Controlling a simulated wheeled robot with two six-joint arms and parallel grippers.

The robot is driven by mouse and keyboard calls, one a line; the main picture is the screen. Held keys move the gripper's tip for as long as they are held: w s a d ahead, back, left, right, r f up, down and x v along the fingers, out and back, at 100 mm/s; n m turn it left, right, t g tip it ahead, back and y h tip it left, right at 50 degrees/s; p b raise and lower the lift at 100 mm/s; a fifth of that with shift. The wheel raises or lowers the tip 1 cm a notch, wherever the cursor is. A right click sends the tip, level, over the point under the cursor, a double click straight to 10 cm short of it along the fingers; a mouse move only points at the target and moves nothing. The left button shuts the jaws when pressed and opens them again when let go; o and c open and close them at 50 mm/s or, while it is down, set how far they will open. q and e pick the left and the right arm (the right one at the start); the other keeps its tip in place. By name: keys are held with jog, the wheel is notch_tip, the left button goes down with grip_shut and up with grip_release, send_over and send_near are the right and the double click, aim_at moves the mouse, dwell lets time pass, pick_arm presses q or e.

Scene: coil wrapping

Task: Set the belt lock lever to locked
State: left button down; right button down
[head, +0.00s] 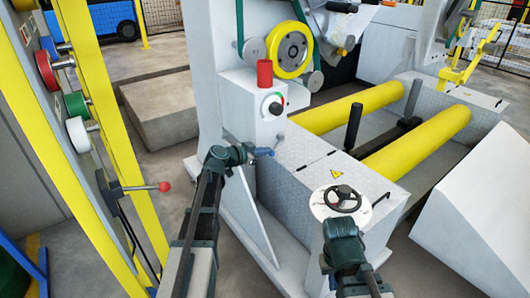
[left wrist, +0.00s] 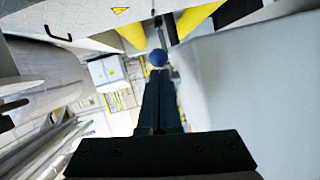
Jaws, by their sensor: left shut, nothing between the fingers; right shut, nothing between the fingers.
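A small lever with a blue ball knob (head: 264,152) sticks out from the side of the grey machine, below the control box. Its knob also shows in the left wrist view (left wrist: 158,57), just beyond my left fingertips. My left gripper (head: 252,151) is shut and empty, right at the knob; I cannot tell whether it touches. The lever's shaft is mostly hidden, and I see no lock marking. My right gripper (head: 341,214) is shut and empty, just in front of the black handwheel (head: 343,198).
A control box (head: 270,106) with a dial and a red cylinder stands above the lever. A red-knobbed lever (head: 164,187) and colored buttons are on the yellow-framed panel at left. Yellow rollers (head: 416,144) lie at right.

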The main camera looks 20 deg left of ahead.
pick_arm(q)
jog(key=w+d+f+t+h+b, duration=0.3)
jog(key=f+t+b, duration=0.2)
jog(key=b, duration=1.4)
jog(key=shift+w+f+n, duration=0.4)
jog(key=shift+f, duration=0.6)
jog(key=f+b+v, duration=0.1)
jog(key=b+v, duration=0.1)
jog(key=v, duration=0.4)
jog(key=f+b+v, duration=0.1)
jog(key=b+v, duration=0.2)
jog(key=v, duration=0.3)
jog(key=shift+s+f, duration=0.25)
jog(key=shift+f, duration=0.2)
